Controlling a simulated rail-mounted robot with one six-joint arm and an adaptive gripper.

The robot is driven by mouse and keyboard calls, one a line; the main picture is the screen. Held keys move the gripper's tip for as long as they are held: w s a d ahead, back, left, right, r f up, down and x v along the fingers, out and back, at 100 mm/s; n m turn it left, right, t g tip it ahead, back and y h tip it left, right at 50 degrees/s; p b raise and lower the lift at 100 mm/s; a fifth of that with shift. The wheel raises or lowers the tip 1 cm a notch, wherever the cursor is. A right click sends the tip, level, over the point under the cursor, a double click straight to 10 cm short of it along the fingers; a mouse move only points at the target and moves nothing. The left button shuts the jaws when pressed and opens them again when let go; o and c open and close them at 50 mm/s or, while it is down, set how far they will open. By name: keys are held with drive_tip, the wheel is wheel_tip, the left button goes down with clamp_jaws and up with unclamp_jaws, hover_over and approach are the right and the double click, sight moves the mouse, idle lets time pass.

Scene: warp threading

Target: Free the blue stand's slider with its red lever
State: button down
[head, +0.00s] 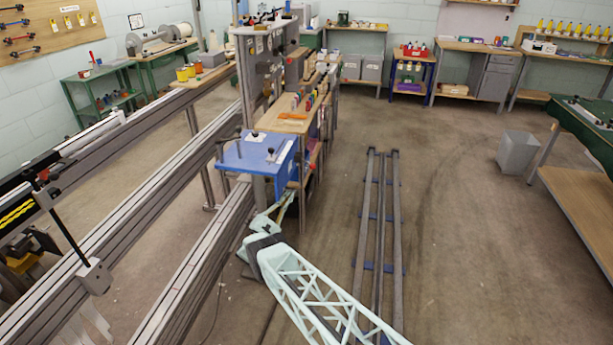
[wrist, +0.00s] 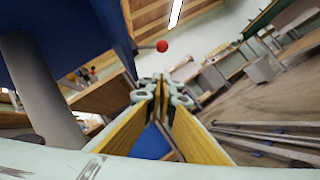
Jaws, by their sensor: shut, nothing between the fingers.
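The blue stand (head: 256,156) is fixed beside the long grey rails, left of centre in the head view. Its blue body fills the upper left of the wrist view (wrist: 70,30). The red ball knob of the lever (wrist: 162,46) sticks out from the stand's edge on a short dark stem. My gripper (wrist: 163,80) is shut and empty, its tips just below the knob in the picture; I cannot tell whether they touch it. In the head view my gripper (head: 287,201) is small, beside and below the stand's right corner. I cannot make out the slider.
A wooden bench (head: 285,122) with coloured spools stands right behind the stand. A grey post (wrist: 42,95) rises at the left of the wrist view. Floor rails (head: 377,230) run along the right, with open floor beyond and a grey bin (head: 517,152).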

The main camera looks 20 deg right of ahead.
drive_tip(key=shift+d+r, duration=0.1)
drive_tip(key=shift+d, duration=0.05)
idle(0.3)
drive_tip(key=b, duration=0.1)
approach(306, 162)
drive_tip(key=shift+w+d+f, duration=1.5)
drive_tip(key=shift+d+f, duration=0.45)
drive_tip(key=shift+d, duration=0.35)
drive_tip(key=shift+s+d+r, duration=0.25)
drive_tip(key=shift+d+r, duration=0.35)
drive_tip(key=shift+r, duration=0.1)
drive_tip(key=shift+s+d+r, duration=0.25)
drive_tip(key=shift+d+r, duration=0.35)
drive_tip(key=shift+r, duration=0.1)
